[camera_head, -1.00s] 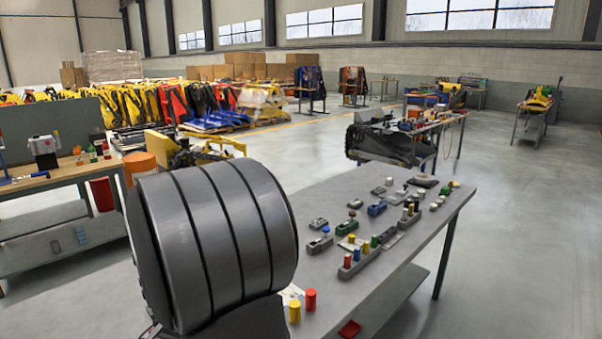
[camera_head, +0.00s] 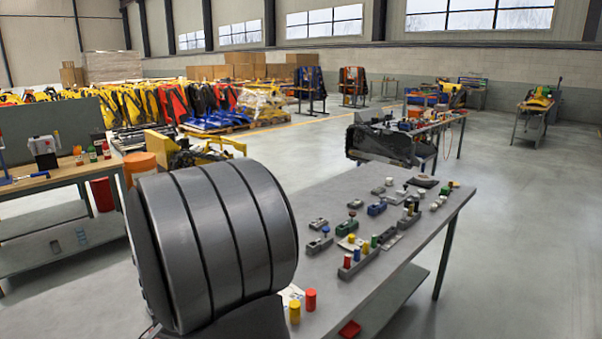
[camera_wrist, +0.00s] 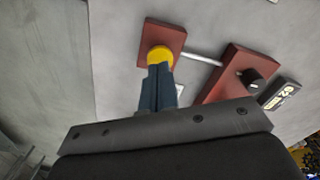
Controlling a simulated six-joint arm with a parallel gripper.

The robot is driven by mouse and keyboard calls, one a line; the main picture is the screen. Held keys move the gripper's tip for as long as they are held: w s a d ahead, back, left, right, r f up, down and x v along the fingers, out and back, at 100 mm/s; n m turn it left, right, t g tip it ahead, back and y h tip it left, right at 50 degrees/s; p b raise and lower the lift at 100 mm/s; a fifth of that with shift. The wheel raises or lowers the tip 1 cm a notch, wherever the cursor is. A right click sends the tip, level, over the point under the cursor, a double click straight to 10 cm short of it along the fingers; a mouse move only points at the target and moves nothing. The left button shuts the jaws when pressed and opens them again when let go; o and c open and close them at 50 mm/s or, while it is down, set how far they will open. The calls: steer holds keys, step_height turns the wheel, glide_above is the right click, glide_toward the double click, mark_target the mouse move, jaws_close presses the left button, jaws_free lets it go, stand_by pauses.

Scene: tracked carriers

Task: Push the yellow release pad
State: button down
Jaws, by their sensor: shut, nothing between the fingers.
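The yellow release pad (camera_wrist: 160,56) is a round yellow disc on a dark red square base (camera_wrist: 152,36) in the wrist view. My gripper (camera_wrist: 160,68) is shut and empty, its blue-grey fingers pointing at the pad. The fingertips overlap the near edge of the pad in the picture; I cannot tell whether they touch it. A white rod (camera_wrist: 200,60) runs from the red base to a larger dark red block (camera_wrist: 238,75) with a black knob (camera_wrist: 251,78). I cannot make out the pad or my gripper in the head view.
A dark box with white lettering (camera_wrist: 279,94) lies right of the red block. In the head view, a grey table (camera_head: 350,210) holds several small blocks and coloured cylinders. A yellow cylinder (camera_head: 295,312) and a red cylinder (camera_head: 310,299) stand near its front edge.

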steer(key=shift+f, duration=0.1)
steer(key=shift+f, duration=1.15)
steer(key=shift+r, duration=2.3)
steer(key=shift+f, duration=0.15)
